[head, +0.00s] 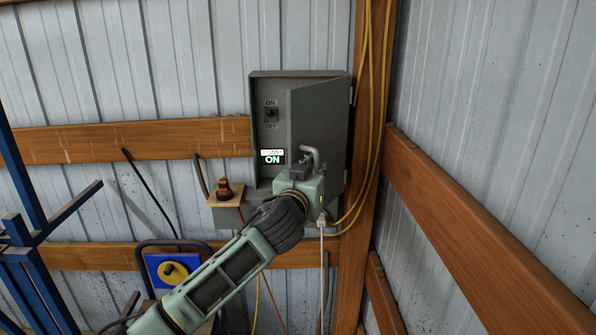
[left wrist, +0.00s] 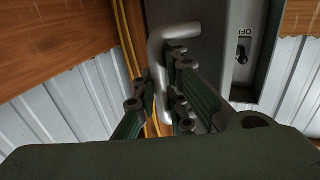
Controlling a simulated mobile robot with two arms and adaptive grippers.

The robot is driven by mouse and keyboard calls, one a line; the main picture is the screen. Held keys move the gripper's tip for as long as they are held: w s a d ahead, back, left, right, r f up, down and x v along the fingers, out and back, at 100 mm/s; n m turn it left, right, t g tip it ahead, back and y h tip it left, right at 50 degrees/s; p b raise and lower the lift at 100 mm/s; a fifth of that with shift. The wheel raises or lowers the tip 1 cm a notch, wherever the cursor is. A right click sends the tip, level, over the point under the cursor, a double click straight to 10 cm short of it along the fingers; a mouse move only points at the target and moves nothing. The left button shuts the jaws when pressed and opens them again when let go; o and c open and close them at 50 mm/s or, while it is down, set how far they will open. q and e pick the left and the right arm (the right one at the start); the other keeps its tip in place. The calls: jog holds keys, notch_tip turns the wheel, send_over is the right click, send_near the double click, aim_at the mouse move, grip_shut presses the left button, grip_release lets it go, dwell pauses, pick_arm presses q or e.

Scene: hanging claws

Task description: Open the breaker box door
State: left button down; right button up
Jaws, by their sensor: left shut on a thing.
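The grey breaker box (head: 268,138) is mounted on the wall in the head view. Its door (head: 322,118) stands partly open, with its hinge side at the right, leaving a strip of the inside uncovered at the left. A bent metal handle (head: 313,153) is on the door. My left gripper (head: 303,167) is at the handle, shut on it. In the left wrist view, the handle (left wrist: 158,50) passes between the gripper's fingers (left wrist: 165,85). The gripper hides the door's lower part in the head view. My right gripper is not in view.
Inside the box are a toggle switch (head: 271,113) and a lit ON sign (head: 272,157). Yellow cables (head: 372,110) hang along the wooden post right of the box. A blue metal frame (head: 30,240) stands at the left.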

pick_arm(q)
jog(key=s+d+b, duration=0.2)
jog(key=d+b, duration=0.1)
jog(key=d, duration=0.6)
jog(key=shift+s+f, duration=0.25)
jog(key=shift+f, duration=0.2)
jog(key=c, duration=2.3)
grip_release()
jog(key=shift+o, duration=1.1)
jog(key=shift+s, duration=0.15)
jog(key=shift+s+r, duration=0.1)
jog(key=shift+r, duration=0.25)
jog(key=v, duration=1.2)
